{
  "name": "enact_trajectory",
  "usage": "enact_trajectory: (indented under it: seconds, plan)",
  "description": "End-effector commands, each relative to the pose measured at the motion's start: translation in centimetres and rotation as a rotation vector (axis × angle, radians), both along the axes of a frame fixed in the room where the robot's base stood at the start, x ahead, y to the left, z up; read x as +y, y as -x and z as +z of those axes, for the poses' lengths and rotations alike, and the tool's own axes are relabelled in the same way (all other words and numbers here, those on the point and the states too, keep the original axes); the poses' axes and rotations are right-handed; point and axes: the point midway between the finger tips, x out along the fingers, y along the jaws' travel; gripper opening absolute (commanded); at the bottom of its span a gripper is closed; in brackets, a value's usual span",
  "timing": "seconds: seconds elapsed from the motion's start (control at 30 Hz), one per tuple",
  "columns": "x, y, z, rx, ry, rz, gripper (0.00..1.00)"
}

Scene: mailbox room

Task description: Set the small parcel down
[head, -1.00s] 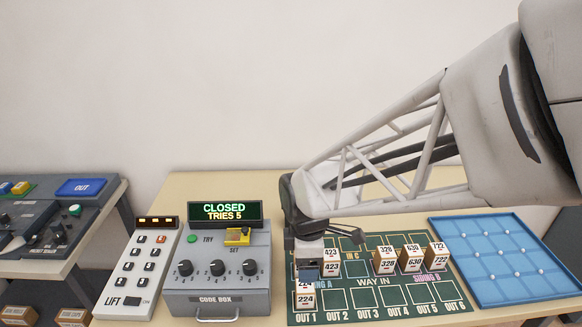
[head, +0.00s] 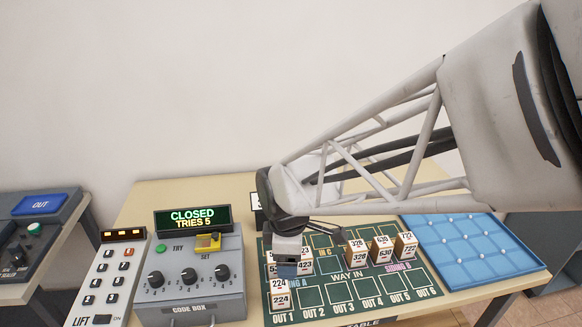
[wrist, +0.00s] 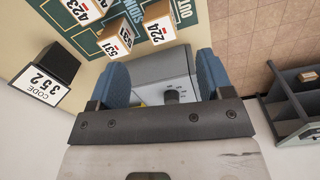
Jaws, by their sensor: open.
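The small parcel marked 224 (head: 281,301) stands upright on OUT 1 of the green board (head: 330,309). It also shows in the wrist view (wrist: 158,30). My gripper (head: 286,270) is just above and behind it in the head view, in front of the parcel marked 531, which is mostly hidden there. In the wrist view my blue fingers (wrist: 160,85) are spread wide with no parcel between them; the 531 parcel (wrist: 117,40) is beyond them. The parcel marked 423 (head: 303,264) stands to the right of my gripper.
Parcels 328 (head: 357,254), 630 (head: 382,250) and 722 (head: 405,247) stand further right on the board. The grey code box (head: 190,285) is close on the left, its display (head: 192,218) reading CLOSED, TRIES 5. A blue tray (head: 480,262) lies right. A CODE 352 sign (wrist: 42,85) stands behind.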

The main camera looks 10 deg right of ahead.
Motion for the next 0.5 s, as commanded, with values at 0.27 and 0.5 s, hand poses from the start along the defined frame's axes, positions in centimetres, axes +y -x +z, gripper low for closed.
enact_trajectory:
  seconds: [0.27,0.5]
  plan:
    - [-4.7,3.1,4.6,-0.068,-0.038,-0.476,0.73]
    - [-8.5,7.0,8.0,-0.127,-0.095,-0.944,0.73]
